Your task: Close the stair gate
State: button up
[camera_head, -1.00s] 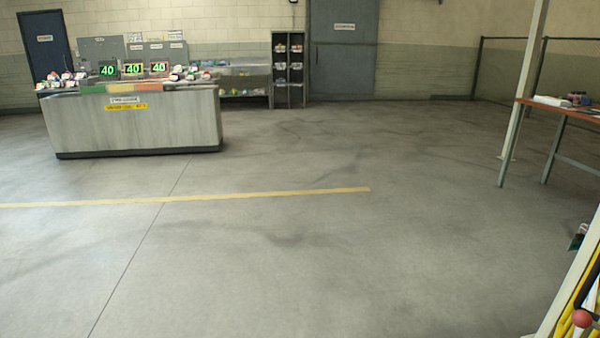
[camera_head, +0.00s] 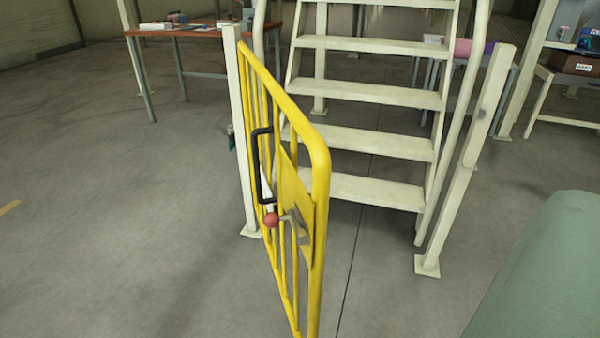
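The yellow stair gate (camera_head: 318,190) stands swung open toward me, hinged at the left cream post (camera_head: 240,140). It has a black handle (camera_head: 258,165), a red ball knob (camera_head: 271,220) and a latch piece (camera_head: 297,228) near its free edge. The right cream post (camera_head: 465,165) stands apart from the gate, on the other side of the stair foot. The cream stairs (camera_head: 375,142) rise behind the opening between the posts. My gripper is not in view.
A green rounded surface (camera_head: 550,275) fills the lower right corner. A brown-topped table (camera_head: 180,32) stands at the back left. A shelf with a brown box (camera_head: 575,63) is at the right. The floor left of the gate (camera_head: 110,220) is clear.

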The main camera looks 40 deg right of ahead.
aim_at(312, 212)
jog(key=i+j+z, duration=0.15)
jog(key=z, duration=0.25)
jog(key=i+j+z, duration=0.2)
jog(key=z, duration=0.15)
jog(key=i+j+z, duration=0.2)
jog(key=z, duration=0.2)
jog(key=i+j+z, duration=0.1)
jog(key=j+z, duration=0.3)
jog(key=k+j+z, duration=0.1)
jog(key=k+z, duration=0.35)
